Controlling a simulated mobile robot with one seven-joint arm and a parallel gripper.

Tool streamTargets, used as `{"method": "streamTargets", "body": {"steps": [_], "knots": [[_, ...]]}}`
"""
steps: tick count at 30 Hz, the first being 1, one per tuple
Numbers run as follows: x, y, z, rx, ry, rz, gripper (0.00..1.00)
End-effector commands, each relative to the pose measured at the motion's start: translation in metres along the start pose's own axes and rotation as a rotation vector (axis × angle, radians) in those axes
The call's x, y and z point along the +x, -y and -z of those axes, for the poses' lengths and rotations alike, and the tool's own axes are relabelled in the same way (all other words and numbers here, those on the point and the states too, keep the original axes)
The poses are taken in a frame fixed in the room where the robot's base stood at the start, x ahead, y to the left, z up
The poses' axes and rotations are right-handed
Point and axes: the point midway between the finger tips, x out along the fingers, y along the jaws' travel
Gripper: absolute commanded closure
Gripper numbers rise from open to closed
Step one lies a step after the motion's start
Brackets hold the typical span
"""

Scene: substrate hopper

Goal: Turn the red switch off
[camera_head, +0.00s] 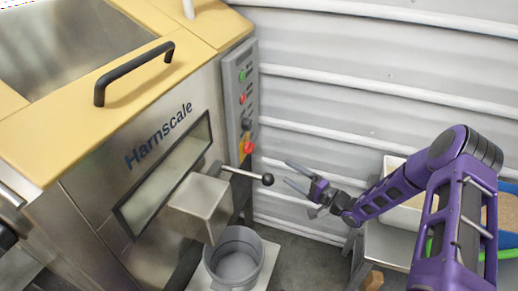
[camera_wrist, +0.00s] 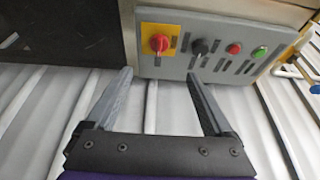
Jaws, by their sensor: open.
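The red switch (camera_wrist: 159,43) is a rotary knob on a yellow plate at the left end of a grey control panel (camera_wrist: 215,68) in the wrist view. In the head view the red switch (camera_head: 248,147) is at the panel's lower end, on the side of the hopper. My gripper (camera_head: 287,172) is open and empty, to the right of the panel and apart from it. In the wrist view my gripper's two fingers (camera_wrist: 160,76) point toward the panel, with the red switch beyond the gap between them. The knob's exact angle is hard to read.
The panel also carries a black knob (camera_wrist: 199,46), a red button (camera_wrist: 233,48) and a green button (camera_wrist: 259,53). A black-ended lever (camera_head: 267,179) sticks out from the Harnscale hopper (camera_head: 90,180) near my gripper. A metal pot (camera_head: 236,257) stands below. A corrugated wall (camera_head: 370,70) is behind.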

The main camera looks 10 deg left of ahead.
Motion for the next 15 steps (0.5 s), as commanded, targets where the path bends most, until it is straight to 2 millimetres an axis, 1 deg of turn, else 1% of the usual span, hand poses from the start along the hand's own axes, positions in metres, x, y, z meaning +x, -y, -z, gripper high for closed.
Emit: {"method": "streamTargets", "body": {"steps": [5,15], "knots": [[0.034,-0.001,-0.001,-0.001,0.003,-0.001,0.13],[0.109,-0.002,-0.001,-0.003,0.002,-0.003,0.13]]}}
